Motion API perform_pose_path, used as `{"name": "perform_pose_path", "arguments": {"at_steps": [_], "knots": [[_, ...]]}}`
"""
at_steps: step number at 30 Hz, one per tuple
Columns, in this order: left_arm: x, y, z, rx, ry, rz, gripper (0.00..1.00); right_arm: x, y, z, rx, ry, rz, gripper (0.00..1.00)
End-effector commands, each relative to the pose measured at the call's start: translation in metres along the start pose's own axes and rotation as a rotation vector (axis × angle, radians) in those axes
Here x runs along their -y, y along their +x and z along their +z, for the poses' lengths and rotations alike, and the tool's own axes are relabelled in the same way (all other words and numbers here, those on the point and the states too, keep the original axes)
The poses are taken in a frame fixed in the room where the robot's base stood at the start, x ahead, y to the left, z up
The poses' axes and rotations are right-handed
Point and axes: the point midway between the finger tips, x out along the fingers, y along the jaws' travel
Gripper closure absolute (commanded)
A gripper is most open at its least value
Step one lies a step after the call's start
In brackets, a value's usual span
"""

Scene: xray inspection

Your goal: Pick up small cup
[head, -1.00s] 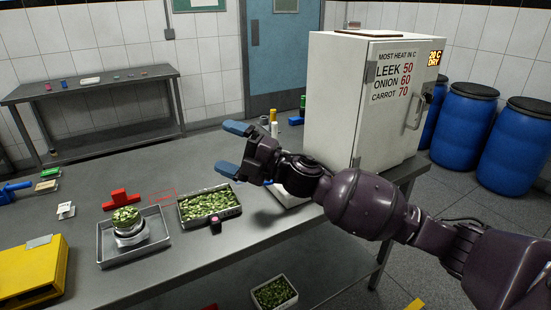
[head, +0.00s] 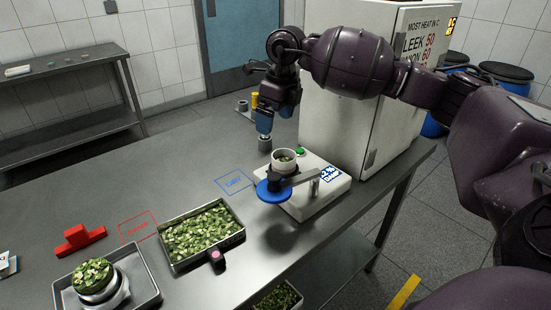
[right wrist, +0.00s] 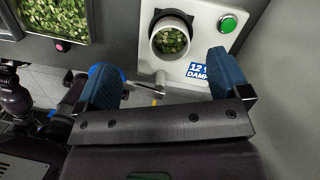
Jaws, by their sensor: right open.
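A small white cup (head: 285,157) with green pieces inside stands upright on a white machine (head: 303,207). In the right wrist view the cup (right wrist: 157,42) is seen from above, with its contents (right wrist: 171,40) visible, beyond and between my fingertips. My right gripper (head: 273,122) hangs fingers down above and behind the cup in the head view, apart from it. In the right wrist view its two blue fingers (right wrist: 163,62) are spread with nothing between them. My left gripper is in neither view.
The machine has a green button (head: 300,151) and a blue disc (head: 270,192) at its front. A large white cabinet (head: 340,130) stands close on the right. A tray of green pieces (head: 163,258), a red block (head: 78,240) and a filled bowl (head: 95,284) are at left.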

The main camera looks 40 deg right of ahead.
Motion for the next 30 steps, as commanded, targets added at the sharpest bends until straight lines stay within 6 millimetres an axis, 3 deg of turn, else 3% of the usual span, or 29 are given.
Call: {"name": "perform_pose_path", "arguments": {"at_steps": [8, 19, 30], "knots": [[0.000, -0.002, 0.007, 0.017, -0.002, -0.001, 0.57, 0.010, 0.000, -0.021, -0.130, 0.027, -0.062, 0.06], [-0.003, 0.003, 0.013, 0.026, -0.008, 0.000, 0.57, 0.011, 0.046, -0.027, -0.130, 0.029, -0.059, 0.06], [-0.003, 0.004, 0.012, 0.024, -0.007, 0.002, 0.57, 0.010, 0.074, -0.033, -0.129, 0.029, -0.058, 0.06]]}}
